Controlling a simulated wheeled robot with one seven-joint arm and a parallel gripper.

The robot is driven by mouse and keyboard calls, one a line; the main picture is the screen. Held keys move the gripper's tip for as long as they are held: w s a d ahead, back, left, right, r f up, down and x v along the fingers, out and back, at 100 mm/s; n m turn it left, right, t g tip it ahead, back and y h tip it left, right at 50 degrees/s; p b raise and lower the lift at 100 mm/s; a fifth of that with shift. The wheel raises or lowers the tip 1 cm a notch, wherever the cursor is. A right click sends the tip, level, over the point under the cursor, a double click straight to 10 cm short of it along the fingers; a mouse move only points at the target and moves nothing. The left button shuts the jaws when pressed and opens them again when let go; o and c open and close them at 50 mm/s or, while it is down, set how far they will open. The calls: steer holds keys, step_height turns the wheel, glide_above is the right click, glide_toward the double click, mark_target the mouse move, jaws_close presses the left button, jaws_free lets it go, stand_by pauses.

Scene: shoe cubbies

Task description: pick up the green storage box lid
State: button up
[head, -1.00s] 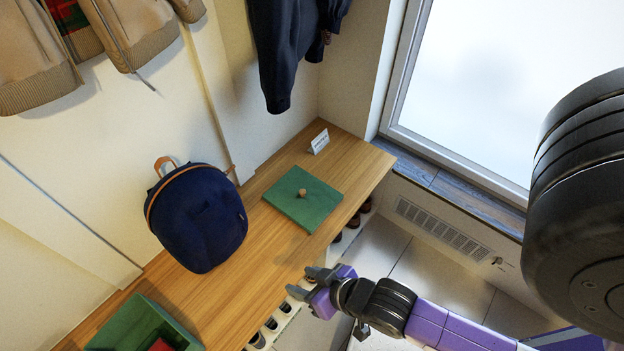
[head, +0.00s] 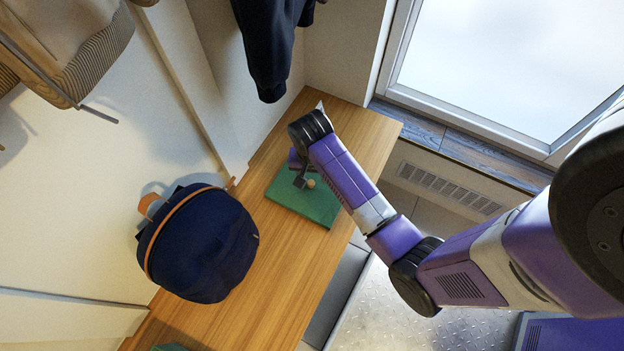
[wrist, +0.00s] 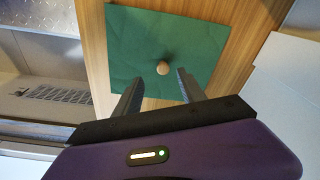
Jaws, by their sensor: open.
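The green storage box lid (head: 316,207) lies flat on the wooden bench top, with a small round wooden knob (head: 310,184) at its middle. My gripper (head: 300,181) is over the lid near the knob, and my wrist hides part of the lid. In the wrist view the lid (wrist: 140,40) fills the upper middle, with its knob (wrist: 163,67) just beyond the fingertips. My gripper (wrist: 159,75) is open there, its two dark fingers on either side of the knob's line, with nothing between them.
A navy backpack (head: 204,248) stands on the bench (head: 250,300) left of the lid. A corner of a green box (head: 170,348) shows at the bottom edge. A dark jacket (head: 268,50) hangs above, and a window (head: 490,60) is at the right.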

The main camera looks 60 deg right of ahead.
mark_target(311, 183)
steer(key=f, duration=0.2)
steer(key=f+b, duration=0.1)
steer(key=f, duration=0.1)
steer(key=w+d+f, duration=0.1)
steer(key=f, duration=0.1)
steer(key=shift+f, duration=0.2)
jaws_close()
